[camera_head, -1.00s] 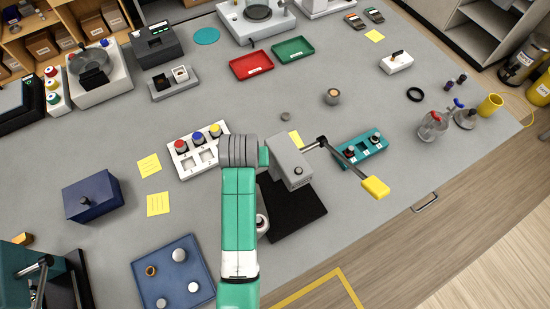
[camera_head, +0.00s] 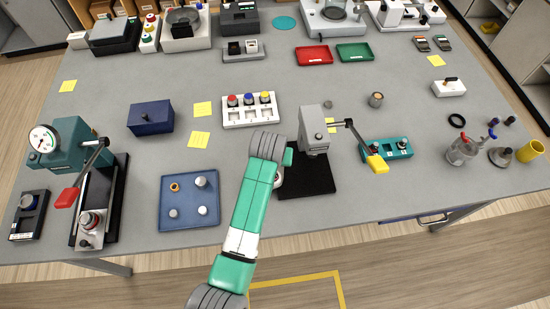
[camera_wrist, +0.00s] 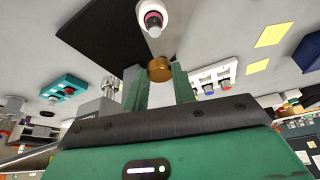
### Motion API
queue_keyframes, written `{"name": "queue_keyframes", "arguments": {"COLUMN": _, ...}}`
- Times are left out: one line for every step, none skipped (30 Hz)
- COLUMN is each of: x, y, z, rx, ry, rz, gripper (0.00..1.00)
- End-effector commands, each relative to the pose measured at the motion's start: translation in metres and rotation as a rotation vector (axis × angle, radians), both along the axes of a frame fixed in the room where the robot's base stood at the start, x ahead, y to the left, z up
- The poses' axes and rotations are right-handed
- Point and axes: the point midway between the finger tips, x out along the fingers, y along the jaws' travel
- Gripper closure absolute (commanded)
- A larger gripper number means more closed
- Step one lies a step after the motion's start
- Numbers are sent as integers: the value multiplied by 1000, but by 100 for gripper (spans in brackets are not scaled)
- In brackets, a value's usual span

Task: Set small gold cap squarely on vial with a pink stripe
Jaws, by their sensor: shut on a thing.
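The small gold cap (camera_wrist: 160,69) is held between the green fingertips of my gripper (camera_wrist: 161,84), shut on it, in the wrist view. The vial with a pink stripe (camera_wrist: 152,19) is apart from the cap, above it in that picture. It shows a dark top inside a white round body, beside a black mat. In the head view my arm hides the fingertips and the cap. A white edge beside my arm, at the black mat (camera_head: 308,183), may be the vial's body; its stripe is hidden there.
A grey lever press (camera_head: 313,130) stands on the black mat, its yellow-handled lever reaching right over a teal block (camera_head: 398,150). A white rack (camera_head: 250,112) with coloured caps is behind. A blue tray (camera_head: 190,222) with small parts lies left; bare table separates them.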

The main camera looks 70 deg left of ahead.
Motion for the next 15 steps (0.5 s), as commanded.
{"name": "queue_keyframes", "arguments": {"x": 0, "y": 0, "z": 3, "rx": -1, "ry": 0, "rz": 1, "gripper": 95}}
{"name": "queue_keyframes", "arguments": {"x": 0, "y": 0, "z": -1, "rx": -1, "ry": 0, "rz": 1, "gripper": 95}}
{"name": "queue_keyframes", "arguments": {"x": 0, "y": 0, "z": -7, "rx": -1, "ry": 0, "rz": 1, "gripper": 95}}
{"name": "queue_keyframes", "arguments": {"x": 0, "y": 0, "z": -10, "rx": -1, "ry": 0, "rz": 1, "gripper": 95}}
{"name": "queue_keyframes", "arguments": {"x": 0, "y": -1, "z": -13, "rx": -2, "ry": 1, "rz": 0, "gripper": 95}}
{"name": "queue_keyframes", "arguments": {"x": 0, "y": -1, "z": -17, "rx": -2, "ry": 1, "rz": 0, "gripper": 95}}
{"name": "queue_keyframes", "arguments": {"x": 0, "y": -1, "z": -20, "rx": -2, "ry": 1, "rz": 0, "gripper": 95}}
{"name": "queue_keyframes", "arguments": {"x": 0, "y": -1, "z": -24, "rx": -2, "ry": 1, "rz": 0, "gripper": 95}}
{"name": "queue_keyframes", "arguments": {"x": 0, "y": 0, "z": -29, "rx": -1, "ry": 0, "rz": 0, "gripper": 95}}
{"name": "queue_keyframes", "arguments": {"x": 0, "y": 0, "z": -32, "rx": -1, "ry": 0, "rz": 0, "gripper": 95}}
{"name": "queue_keyframes", "arguments": {"x": 0, "y": 0, "z": -36, "rx": -1, "ry": 0, "rz": 0, "gripper": 95}}
{"name": "queue_keyframes", "arguments": {"x": 0, "y": 0, "z": -41, "rx": -1, "ry": 0, "rz": 0, "gripper": 95}}
{"name": "queue_keyframes", "arguments": {"x": 0, "y": -1, "z": -44, "rx": -2, "ry": 1, "rz": 0, "gripper": 95}}
{"name": "queue_keyframes", "arguments": {"x": 0, "y": -1, "z": -48, "rx": -2, "ry": 1, "rz": 0, "gripper": 95}}
{"name": "queue_keyframes", "arguments": {"x": 0, "y": -1, "z": -52, "rx": -2, "ry": 1, "rz": 0, "gripper": 95}}
